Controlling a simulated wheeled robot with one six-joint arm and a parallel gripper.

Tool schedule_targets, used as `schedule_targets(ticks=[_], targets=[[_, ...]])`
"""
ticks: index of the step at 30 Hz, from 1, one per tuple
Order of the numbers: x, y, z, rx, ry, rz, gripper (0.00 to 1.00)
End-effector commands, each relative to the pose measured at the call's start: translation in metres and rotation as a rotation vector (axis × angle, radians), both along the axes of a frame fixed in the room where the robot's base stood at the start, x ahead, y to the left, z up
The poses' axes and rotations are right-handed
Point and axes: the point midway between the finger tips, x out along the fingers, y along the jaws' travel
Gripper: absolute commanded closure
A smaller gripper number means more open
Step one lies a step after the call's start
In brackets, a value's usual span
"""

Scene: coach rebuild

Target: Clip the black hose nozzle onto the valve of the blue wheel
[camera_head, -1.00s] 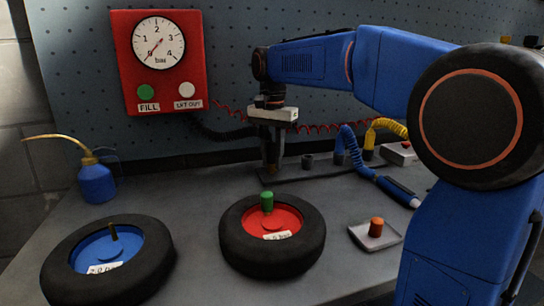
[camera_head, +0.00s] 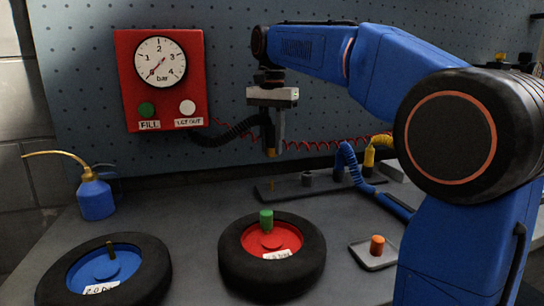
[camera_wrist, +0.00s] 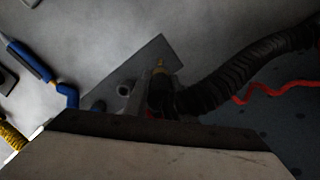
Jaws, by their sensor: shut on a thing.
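My gripper (camera_head: 273,128) is shut on the black hose nozzle (camera_head: 271,148) and holds it upright above the rack at the back, its brass tip pointing down. The nozzle also shows in the wrist view (camera_wrist: 159,68), where the jaws partly hide it. The black hose (camera_head: 232,132) runs from it back toward the red gauge box. The blue wheel (camera_head: 150,272) lies flat at the front left, well apart from the nozzle. Its bare brass valve (camera_head: 110,249) stands up from the blue hub.
The red wheel (camera_head: 312,262) with a green cap (camera_head: 266,220) lies front centre. A tray (camera_head: 362,257) holds an orange cap (camera_head: 377,244). A blue oil can (camera_head: 96,198) stands at left. The rack (camera_head: 290,188) carries blue and yellow hoses. The red gauge box (camera_head: 185,80) hangs behind.

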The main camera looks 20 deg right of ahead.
Motion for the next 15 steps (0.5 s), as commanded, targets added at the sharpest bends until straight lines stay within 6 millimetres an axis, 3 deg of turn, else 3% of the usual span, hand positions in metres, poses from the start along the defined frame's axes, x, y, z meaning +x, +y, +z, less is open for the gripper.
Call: schedule_targets(ticks=[15], targets=[[0.0,0.0,0.03,0.0,0.0,0.0,1.0]])
